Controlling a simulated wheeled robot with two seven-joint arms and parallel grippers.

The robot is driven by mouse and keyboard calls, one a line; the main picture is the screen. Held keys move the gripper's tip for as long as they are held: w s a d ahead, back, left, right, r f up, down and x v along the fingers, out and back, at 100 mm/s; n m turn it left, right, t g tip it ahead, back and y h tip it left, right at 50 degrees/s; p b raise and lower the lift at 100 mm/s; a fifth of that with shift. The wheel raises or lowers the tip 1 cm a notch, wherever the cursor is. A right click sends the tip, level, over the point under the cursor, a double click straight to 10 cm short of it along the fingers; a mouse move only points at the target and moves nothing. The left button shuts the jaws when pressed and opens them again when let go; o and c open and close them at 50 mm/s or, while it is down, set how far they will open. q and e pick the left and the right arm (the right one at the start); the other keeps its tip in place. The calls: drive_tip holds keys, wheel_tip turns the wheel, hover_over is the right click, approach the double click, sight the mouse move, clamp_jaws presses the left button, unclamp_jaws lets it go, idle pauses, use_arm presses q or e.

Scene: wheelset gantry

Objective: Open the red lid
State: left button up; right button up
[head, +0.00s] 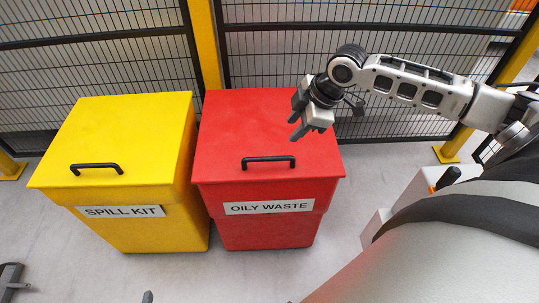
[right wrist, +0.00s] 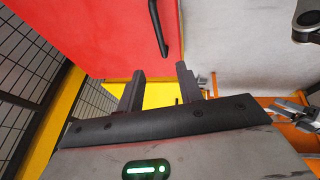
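The red lid (head: 235,125) is closed on the red bin (head: 265,232) marked OILY WASTE. Its black bar handle (head: 269,161) is near the front edge. My right gripper (head: 297,115) is above the right part of the lid, behind and right of the handle, apart from it. In the right wrist view my right gripper (right wrist: 160,85) has its fingers apart with nothing between them. The red lid (right wrist: 100,35) and the handle (right wrist: 158,28) lie beyond the fingers there. A grey jaw-like part (right wrist: 290,108) at that view's right edge may be my left gripper; its opening is unclear.
A yellow bin (head: 125,130) marked SPILL KIT, its lid closed, stands close on the left of the red one. A black mesh fence (head: 100,60) with yellow posts (head: 205,45) runs behind both. Grey floor (head: 60,240) in front is mostly clear.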

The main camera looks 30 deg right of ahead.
sight(267, 158)
drive_tip(key=b+x, duration=0.1)
drive_tip(key=x, duration=1.4)
drive_tip(key=shift+a+f+b, duration=0.1)
drive_tip(key=shift+f+b, duration=0.05)
drive_tip(key=shift+b, duration=0.2)
clamp_jaws()
